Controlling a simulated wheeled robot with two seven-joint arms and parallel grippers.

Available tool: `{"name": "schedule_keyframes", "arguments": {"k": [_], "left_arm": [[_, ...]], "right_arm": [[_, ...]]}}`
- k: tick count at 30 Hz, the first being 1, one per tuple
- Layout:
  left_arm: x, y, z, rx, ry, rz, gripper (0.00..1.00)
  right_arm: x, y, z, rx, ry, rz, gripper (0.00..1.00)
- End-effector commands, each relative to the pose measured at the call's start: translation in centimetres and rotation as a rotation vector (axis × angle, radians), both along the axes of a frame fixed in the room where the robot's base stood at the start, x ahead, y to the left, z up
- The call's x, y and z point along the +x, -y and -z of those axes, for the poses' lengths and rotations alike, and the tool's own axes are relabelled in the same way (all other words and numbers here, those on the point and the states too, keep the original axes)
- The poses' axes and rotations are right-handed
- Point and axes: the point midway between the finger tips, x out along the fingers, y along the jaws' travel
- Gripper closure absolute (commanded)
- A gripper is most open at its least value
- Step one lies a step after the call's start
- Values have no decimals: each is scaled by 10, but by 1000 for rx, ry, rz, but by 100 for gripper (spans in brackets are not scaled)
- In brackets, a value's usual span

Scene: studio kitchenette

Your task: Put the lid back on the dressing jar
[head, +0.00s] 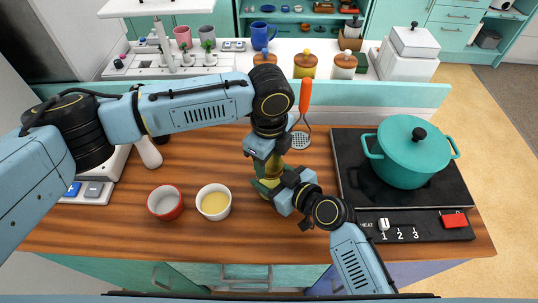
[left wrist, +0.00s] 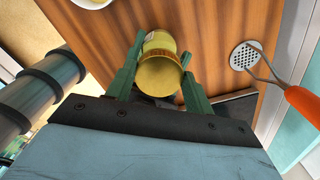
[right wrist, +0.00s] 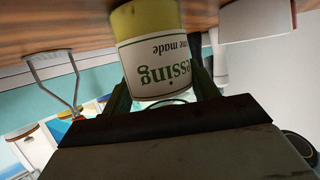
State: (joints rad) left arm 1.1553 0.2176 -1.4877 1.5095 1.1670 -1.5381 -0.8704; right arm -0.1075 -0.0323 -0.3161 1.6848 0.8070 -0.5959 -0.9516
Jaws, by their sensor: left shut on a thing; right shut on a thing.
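The dressing jar (right wrist: 150,65), yellow at its base with a white label, stands upright on the wooden counter. My right gripper (head: 277,192) is shut on it from the side; its fingers flank the jar in the right wrist view (right wrist: 160,95). My left gripper (head: 267,160) comes from above and is shut on the round gold lid (left wrist: 158,75). In the left wrist view the lid lies over the jar's top, with the jar's yellow body (left wrist: 160,40) beyond it. I cannot tell whether the lid is seated. The grippers hide most of the jar in the head view.
A red bowl (head: 165,203) and a white bowl with yellow contents (head: 213,202) stand left of the jar. An orange-handled masher (head: 304,98) is behind it. A teal pot (head: 412,150) sits on the black hob (head: 350,185) at right. The front counter is clear.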

Motion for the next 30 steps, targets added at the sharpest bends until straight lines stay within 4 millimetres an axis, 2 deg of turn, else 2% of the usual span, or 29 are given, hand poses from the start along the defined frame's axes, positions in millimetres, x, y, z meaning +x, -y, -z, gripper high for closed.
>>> {"name": "schedule_keyframes", "arguments": {"k": [5, 21, 25, 30], "left_arm": [[1, 1, 0, 0, 0, 225, 69], [2, 5, -1, -2, 0, 1239, 69], [2, 6, -1, -2, 1, 1363, 69], [1, 6, -1, -2, 1, 1403, 69]], "right_arm": [[0, 0, 0, -1, -1, 0, 100], [0, 0, 1, -1, -1, 0, 100], [0, 0, 1, -1, -1, 0, 100], [0, 0, 1, -1, -1, 0, 100]]}}
